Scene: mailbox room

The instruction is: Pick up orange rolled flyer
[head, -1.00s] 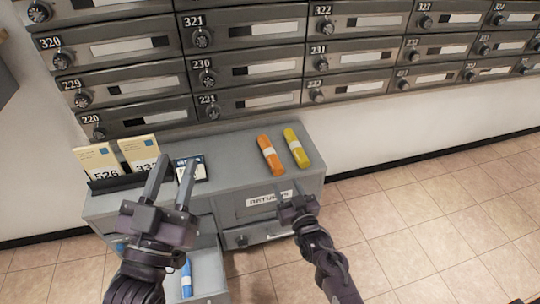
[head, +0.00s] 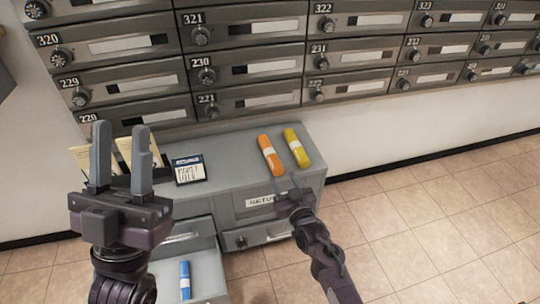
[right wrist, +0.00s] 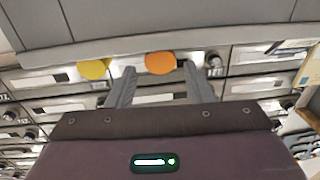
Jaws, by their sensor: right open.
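The orange rolled flyer (head: 270,154), with a white band, lies on top of the grey cabinet (head: 230,160). A yellow rolled flyer (head: 297,148) lies just to its right. My right gripper (head: 288,186) is at the cabinet's front edge, just short of the orange flyer and apart from it. In the right wrist view the orange flyer's end (right wrist: 160,63) shows between the two open fingers (right wrist: 158,82), and the yellow end is to the left. My left gripper (head: 120,150) is raised at the left, fingers upright, open and empty.
Several numbered mailboxes (head: 245,75) fill the wall behind. A card holder with paper cards (head: 90,158) and a small framed sign (head: 189,170) stand at the cabinet's left. An open drawer (head: 205,270) below holds a blue rolled flyer (head: 185,280). Tiled floor (head: 430,220) is clear at right.

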